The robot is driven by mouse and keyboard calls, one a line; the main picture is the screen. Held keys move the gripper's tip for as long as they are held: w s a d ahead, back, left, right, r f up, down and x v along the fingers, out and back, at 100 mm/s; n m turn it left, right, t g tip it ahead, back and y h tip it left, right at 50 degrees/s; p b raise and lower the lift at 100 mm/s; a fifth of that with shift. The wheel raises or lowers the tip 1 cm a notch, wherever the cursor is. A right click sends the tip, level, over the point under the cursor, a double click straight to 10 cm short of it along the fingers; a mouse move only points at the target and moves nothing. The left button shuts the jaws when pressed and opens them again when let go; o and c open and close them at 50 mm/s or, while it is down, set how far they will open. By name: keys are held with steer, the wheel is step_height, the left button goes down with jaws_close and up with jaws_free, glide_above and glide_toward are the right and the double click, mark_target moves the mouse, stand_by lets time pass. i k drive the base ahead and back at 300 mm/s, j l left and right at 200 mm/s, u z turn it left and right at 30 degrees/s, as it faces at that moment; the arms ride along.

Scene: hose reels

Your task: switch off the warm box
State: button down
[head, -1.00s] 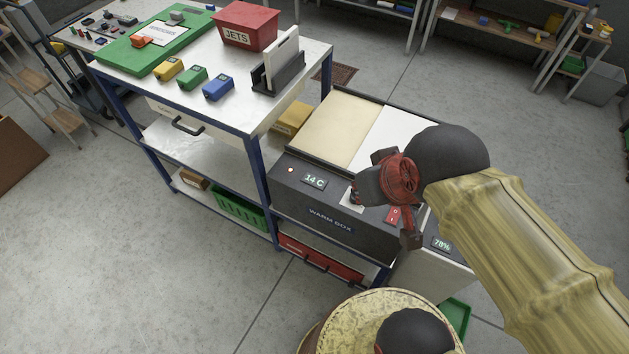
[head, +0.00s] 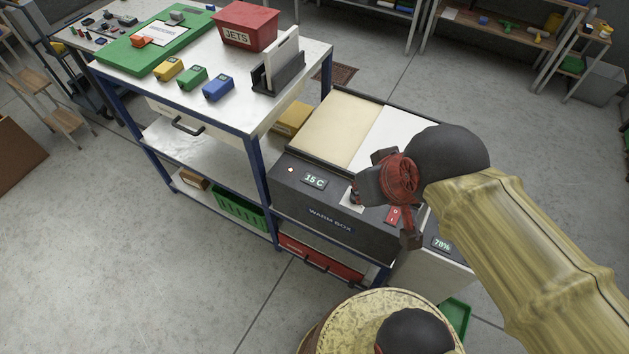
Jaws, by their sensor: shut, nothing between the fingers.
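The warm box (head: 332,221) is a dark grey unit with a sloped front panel, standing to the right of the blue-framed bench. My gripper (head: 411,240) is in front of the panel's right end, close to the switch. Its fingers are shut and hold nothing. I cannot tell whether a fingertip touches the switch. My gripper hides part of the panel.
The bench (head: 243,118) holds a red JETS bin (head: 247,27), several small coloured blocks and a green board (head: 152,48). A light unit with a 78% display (head: 442,244) stands right of the warm box. Open floor lies at the front left.

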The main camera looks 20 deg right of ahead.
mark_target(394, 214)
steer(key=k+z, duration=0.15)
steer(key=z, duration=0.75)
